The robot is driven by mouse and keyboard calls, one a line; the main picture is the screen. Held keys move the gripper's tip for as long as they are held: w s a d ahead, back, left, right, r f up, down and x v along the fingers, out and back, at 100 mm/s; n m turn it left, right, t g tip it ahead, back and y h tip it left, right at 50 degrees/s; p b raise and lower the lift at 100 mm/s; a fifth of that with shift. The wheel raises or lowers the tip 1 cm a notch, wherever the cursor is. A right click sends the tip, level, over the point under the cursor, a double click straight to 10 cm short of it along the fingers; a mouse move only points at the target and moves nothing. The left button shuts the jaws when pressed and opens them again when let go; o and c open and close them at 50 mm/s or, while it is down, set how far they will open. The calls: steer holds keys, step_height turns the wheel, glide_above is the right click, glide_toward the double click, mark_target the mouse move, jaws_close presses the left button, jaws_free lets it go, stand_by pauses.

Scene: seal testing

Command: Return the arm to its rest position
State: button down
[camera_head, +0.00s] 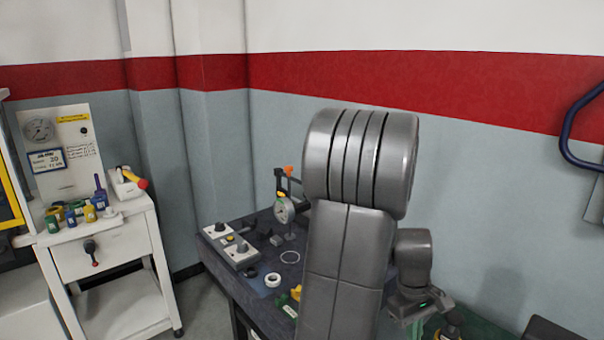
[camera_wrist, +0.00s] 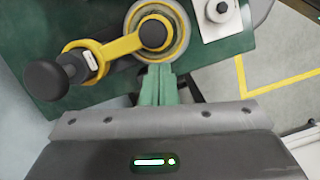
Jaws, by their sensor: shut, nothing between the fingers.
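My grey arm stands large in the middle of the head view, bent over at its top joint, with the wrist at the lower right of it. My gripper (camera_wrist: 158,72) shows in the wrist view as two green fingers pressed together with nothing between them. The fingertips appear just below a round metal hub with a yellow ring (camera_wrist: 153,33) on a green machine (camera_wrist: 110,88); I cannot tell whether they touch it. A yellow crank with a black knob (camera_wrist: 46,80) extends left from the hub. In the head view the fingers are not clear.
A dark workbench (camera_head: 218,273) holds a dial gauge stand (camera_head: 284,210), a control box (camera_head: 232,247) and a white ring (camera_head: 273,280), close left of my arm. A white cart (camera_head: 110,255) with small bottles stands at left. A blue rail (camera_head: 566,140) is on the right wall.

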steer(key=shift+w+a+m, duration=0.1)
steer(key=shift+w+m, duration=0.3)
